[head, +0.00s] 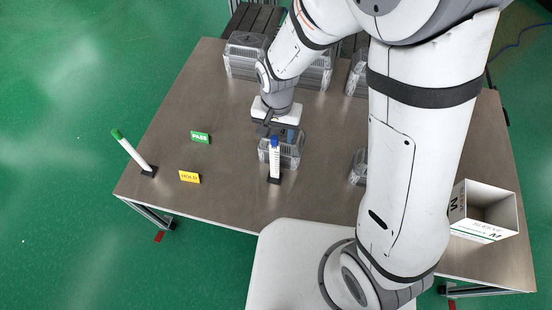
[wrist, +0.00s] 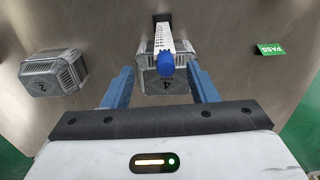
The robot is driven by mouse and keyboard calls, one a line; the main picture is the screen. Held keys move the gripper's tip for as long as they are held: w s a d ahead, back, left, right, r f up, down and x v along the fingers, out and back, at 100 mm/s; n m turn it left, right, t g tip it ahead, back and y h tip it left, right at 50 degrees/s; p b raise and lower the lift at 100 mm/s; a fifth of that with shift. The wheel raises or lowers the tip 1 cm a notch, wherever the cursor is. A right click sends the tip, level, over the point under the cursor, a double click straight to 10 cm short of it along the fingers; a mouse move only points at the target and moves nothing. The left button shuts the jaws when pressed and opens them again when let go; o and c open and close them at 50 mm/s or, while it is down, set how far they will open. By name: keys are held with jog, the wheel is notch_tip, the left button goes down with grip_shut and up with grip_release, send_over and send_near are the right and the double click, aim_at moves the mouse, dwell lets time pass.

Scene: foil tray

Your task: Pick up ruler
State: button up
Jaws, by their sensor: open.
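The likely ruler is a white upright stick with dark scale marks and a blue top (head: 274,158), standing in a small black base (head: 274,180). In the wrist view its marked face (wrist: 163,38) and blue top (wrist: 166,62) show just ahead of the fingers. A second white stick with a green top (head: 133,152) stands in a black base at the table's left. My gripper (wrist: 161,76) is open. Its blue fingers are on either side of a grey ribbed foil tray marked 4 (wrist: 152,88), which is close behind the blue-topped stick. I cannot tell whether the fingers touch the tray.
Another ribbed tray (wrist: 52,73) lies left in the wrist view. Several trays, one here (head: 243,55), stand along the table's far side. A green PASS sign (head: 200,137) and yellow HOLD sign (head: 189,177) stand left. A white sleeve box (head: 482,232) is at right.

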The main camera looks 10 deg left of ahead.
send_over(275, 161)
jog(key=shift+f, duration=3.95)
jog(key=shift+w+a, duration=0.1)
jog(key=shift+w, duration=0.15)
grip_shut()
